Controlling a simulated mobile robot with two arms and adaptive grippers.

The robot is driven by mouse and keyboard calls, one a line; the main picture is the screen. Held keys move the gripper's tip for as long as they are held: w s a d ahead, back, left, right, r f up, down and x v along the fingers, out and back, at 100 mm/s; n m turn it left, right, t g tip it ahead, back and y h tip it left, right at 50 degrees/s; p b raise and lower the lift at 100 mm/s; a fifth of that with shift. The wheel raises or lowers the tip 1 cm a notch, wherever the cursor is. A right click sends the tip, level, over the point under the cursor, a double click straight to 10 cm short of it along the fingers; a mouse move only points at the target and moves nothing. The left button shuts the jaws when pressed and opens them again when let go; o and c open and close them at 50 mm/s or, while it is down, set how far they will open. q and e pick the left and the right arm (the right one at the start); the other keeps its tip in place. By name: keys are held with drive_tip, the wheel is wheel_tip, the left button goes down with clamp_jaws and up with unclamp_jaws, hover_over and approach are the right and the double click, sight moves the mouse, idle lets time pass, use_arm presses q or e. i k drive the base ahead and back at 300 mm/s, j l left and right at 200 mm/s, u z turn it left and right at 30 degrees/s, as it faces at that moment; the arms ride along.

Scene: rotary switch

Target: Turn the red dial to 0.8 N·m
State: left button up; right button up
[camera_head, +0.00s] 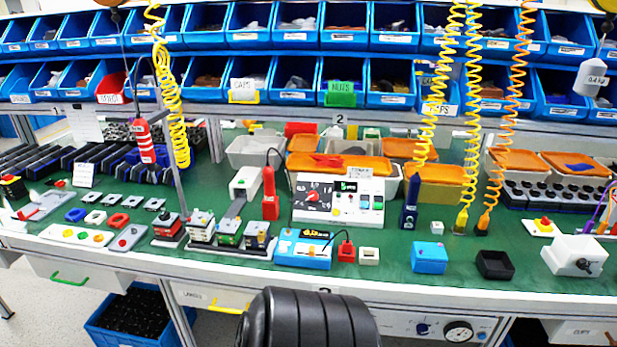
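A white control panel (338,212) stands upright on the green bench top near the middle. The red dial (313,196) is on its left half, with dark markings around it. The panel also carries small buttons and a small dark display. The dial's markings and pointer direction are too small to read. Neither of my grippers is in view, and nothing covers the dial.
A red handheld tool (270,195) stands just left of the panel. A blue device (303,249) and a small red block (346,252) are in front of it. Yellow coiled cords (430,100) hang to the right. Blue bins (345,80) line the back.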

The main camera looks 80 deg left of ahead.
sight(314, 195)
drive_tip(key=u, duration=2.5)
drive_tip(key=l, duration=0.4)
drive_tip(key=i+l+u, duration=0.1)
drive_tip(key=l, duration=0.35)
